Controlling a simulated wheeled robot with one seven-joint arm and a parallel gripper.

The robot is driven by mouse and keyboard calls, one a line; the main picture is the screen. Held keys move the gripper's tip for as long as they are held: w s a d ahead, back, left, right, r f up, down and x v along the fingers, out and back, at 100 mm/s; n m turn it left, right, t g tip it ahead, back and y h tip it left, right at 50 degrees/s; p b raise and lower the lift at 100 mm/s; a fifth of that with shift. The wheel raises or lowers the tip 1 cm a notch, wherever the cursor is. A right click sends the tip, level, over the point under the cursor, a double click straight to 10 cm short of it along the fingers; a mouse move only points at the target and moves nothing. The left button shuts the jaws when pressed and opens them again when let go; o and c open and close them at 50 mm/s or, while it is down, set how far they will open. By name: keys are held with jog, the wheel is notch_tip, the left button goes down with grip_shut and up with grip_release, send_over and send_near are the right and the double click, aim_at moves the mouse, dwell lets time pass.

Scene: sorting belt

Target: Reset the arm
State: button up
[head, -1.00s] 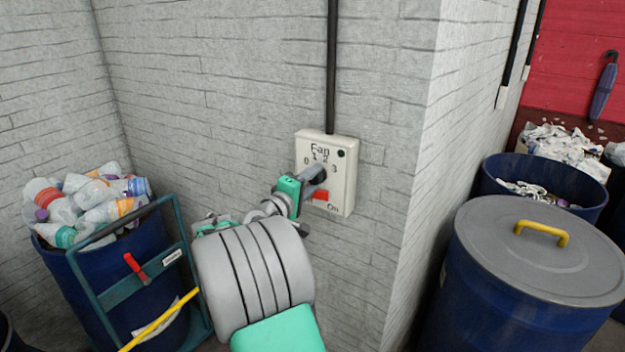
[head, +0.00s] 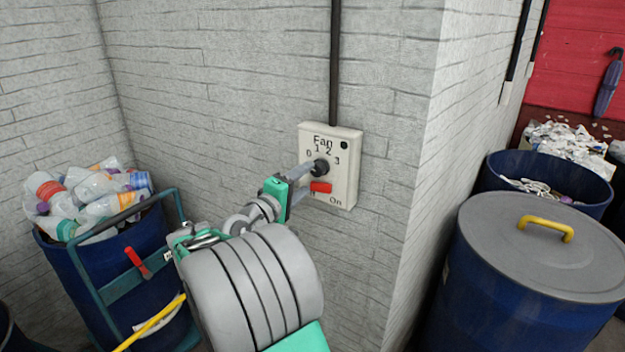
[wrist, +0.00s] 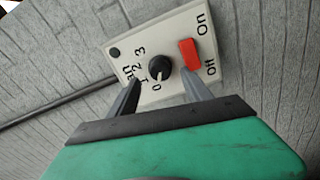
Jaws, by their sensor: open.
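My gripper (head: 304,181) is open in front of the fan control box, with its fingers apart and nothing between them that it grips. In the wrist view my gripper (wrist: 160,97) shows its two fingers spread, one on each side of the lower part of the box. The white fan control box (head: 347,180) is fixed to the grey brick wall. It has a black knob (head: 321,167) with marks 0 to 3 and a red switch (head: 320,187). In the wrist view the knob (wrist: 160,64) points near 0, and the red switch (wrist: 188,54) lies beside it, between On and Off.
A blue barrel of plastic bottles (head: 88,205) stands in a trolley at the left. A lidded blue barrel (head: 545,245) stands at the right, past the wall corner. A black conduit (head: 335,60) runs up from the box. The wall above and left of the box is bare.

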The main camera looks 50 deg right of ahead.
jog(key=shift+s+a, duration=0.1)
jog(key=shift+a, duration=1.1)
